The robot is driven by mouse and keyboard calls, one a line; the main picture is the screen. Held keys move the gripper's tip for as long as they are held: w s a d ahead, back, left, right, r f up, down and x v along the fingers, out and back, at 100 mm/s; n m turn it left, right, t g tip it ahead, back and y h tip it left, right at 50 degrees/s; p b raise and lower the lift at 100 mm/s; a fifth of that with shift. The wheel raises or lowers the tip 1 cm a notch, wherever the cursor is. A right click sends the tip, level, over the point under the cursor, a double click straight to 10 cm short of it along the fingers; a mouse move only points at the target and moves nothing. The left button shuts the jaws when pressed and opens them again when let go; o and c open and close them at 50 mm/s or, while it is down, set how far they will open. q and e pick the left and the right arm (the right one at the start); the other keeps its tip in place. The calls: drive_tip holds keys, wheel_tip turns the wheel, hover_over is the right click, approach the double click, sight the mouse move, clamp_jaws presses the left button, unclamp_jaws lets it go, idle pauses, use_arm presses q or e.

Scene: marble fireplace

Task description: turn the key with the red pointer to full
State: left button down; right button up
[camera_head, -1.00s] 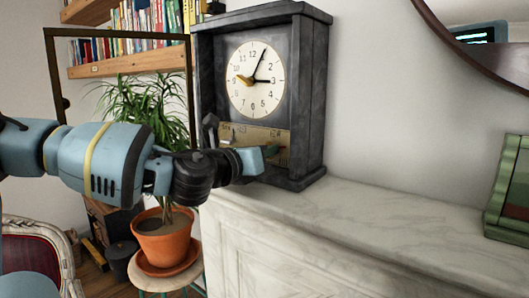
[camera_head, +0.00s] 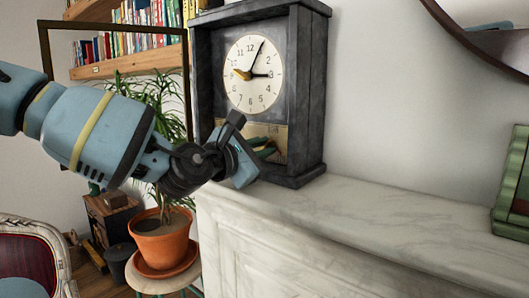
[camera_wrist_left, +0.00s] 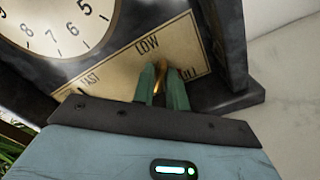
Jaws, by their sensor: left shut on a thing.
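The dark grey mantel clock (camera_head: 313,100) stands on the marble mantel, with a round white dial above a brass plate (camera_head: 280,131). In the left wrist view the plate (camera_wrist_left: 112,72) carries the words LOW and, partly covered, FULL. My left gripper (camera_head: 265,149) is at the plate, tilted. Its green fingers (camera_wrist_left: 160,88) are shut on the key (camera_wrist_left: 157,84), of which only a thin copper-orange part shows between them, below LOW and left of FULL. My right gripper is not in view.
The marble mantel (camera_head: 370,222) is bare to the right of the clock, up to a green frame (camera_head: 510,190). A potted plant (camera_head: 162,245) stands on a stool below left. A round mirror (camera_head: 480,40) hangs at upper right.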

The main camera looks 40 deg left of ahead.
use_arm(q)
drive_tip(key=m+b, duration=0.1)
drive_tip(key=m, duration=0.2)
drive_tip(key=shift+f+m, duration=0.1)
drive_tip(key=shift+m, duration=0.3)
drive_tip(key=m, duration=0.3)
drive_tip(key=shift+m, duration=0.4)
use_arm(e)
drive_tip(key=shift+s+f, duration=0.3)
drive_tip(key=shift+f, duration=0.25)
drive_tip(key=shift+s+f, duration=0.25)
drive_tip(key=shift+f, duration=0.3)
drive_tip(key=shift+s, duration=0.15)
use_arm(q)
drive_tip(key=c, duration=1.5)
unclamp_jaws()
drive_tip(key=shift+c, duration=0.2)
